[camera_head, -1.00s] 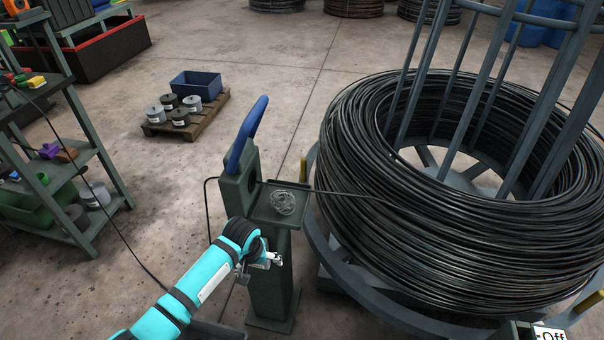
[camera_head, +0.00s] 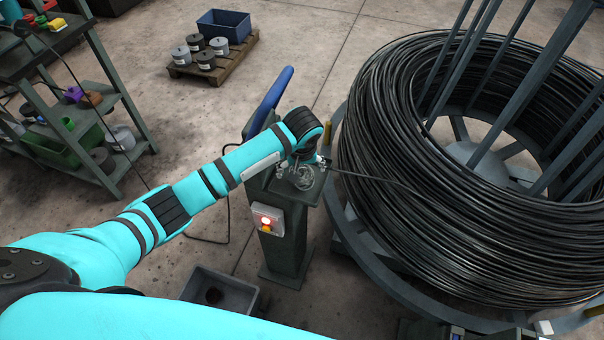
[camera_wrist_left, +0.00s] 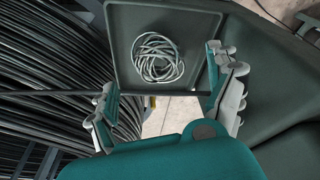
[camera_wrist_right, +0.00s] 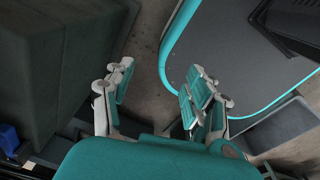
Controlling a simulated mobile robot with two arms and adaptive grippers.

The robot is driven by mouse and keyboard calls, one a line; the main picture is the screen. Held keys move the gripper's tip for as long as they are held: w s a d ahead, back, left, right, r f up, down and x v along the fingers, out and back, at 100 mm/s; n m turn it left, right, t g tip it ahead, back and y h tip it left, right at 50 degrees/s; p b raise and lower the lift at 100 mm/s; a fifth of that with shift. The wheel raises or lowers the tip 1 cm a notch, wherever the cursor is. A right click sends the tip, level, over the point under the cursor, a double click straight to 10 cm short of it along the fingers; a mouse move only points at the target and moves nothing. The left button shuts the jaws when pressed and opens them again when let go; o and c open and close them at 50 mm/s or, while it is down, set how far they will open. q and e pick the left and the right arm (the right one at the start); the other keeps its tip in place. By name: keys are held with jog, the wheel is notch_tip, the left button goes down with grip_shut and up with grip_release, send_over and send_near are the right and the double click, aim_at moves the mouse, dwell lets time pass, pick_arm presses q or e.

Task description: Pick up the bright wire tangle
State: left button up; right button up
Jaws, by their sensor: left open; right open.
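The bright wire tangle (camera_head: 302,179) is a loose silvery coil on a small dark tray (camera_head: 311,194) at the top of a grey-green post (camera_head: 287,245). In the left wrist view the tangle (camera_wrist_left: 157,58) lies inside the raised rim of the tray (camera_wrist_left: 124,50). My left gripper (camera_head: 301,168) is open and empty, pointing down at the tray, with the tangle between and slightly ahead of its fingers (camera_wrist_left: 161,76). In the head view my arm partly covers the tangle. My right gripper (camera_wrist_right: 161,72) is open and empty, seen only in its wrist view.
A large black wire coil (camera_head: 400,190) stands right of the post, and one strand runs from it to the post. A blue lever (camera_head: 270,98) rises behind my left forearm. A control box (camera_head: 267,220) is on the post. A grey bin (camera_head: 245,292) sits on the floor.

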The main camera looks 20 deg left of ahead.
aim_at(302, 175)
pick_arm(q)
jog(key=shift+x, duration=0.95)
jog(key=x, duration=0.4)
jog(key=shift+w+p, duration=0.25)
jog(key=shift+p, duration=0.1)
jog(key=shift+f, duration=0.4)
pick_arm(e)
jog(key=shift+w+r, duration=0.45)
jog(key=shift+w, duration=0.15)
pick_arm(q)
jog(key=c, duration=1.3)
jog(key=shift+r, duration=0.1)
